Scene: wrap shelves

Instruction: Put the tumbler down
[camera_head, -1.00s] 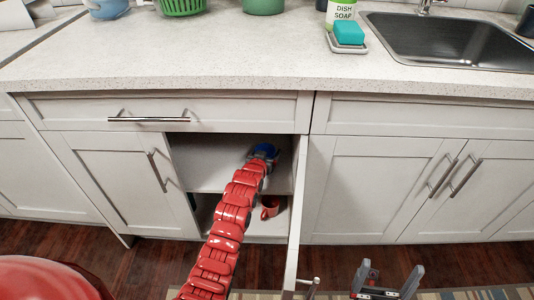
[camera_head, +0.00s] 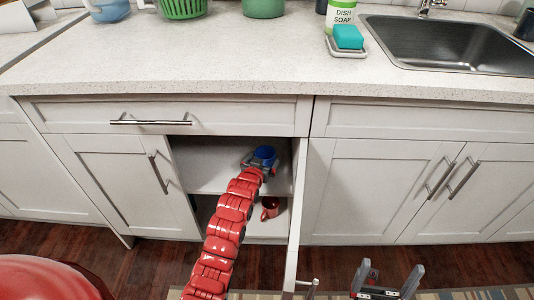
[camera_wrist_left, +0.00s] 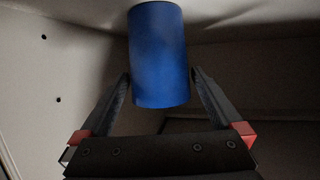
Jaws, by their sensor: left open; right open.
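The blue tumbler (camera_head: 265,153) stands on the upper shelf inside the open lower cabinet. It shows upright and close in the left wrist view (camera_wrist_left: 158,55). My left gripper (camera_head: 262,163) is in the cabinet opening in front of the tumbler. In the left wrist view its two fingers (camera_wrist_left: 160,85) are spread on either side of the tumbler's lower part, with a gap visible at the right finger. Whether the left finger touches it I cannot tell. My right gripper (camera_head: 388,278) is open and empty, low at the front right above the floor.
A red mug (camera_head: 270,208) sits on the lower shelf below my left arm. The open cabinet door (camera_head: 297,215) stands edge-on just right of the opening. The counter (camera_head: 230,60) above holds a green basket, dish soap, a teal sponge and a sink.

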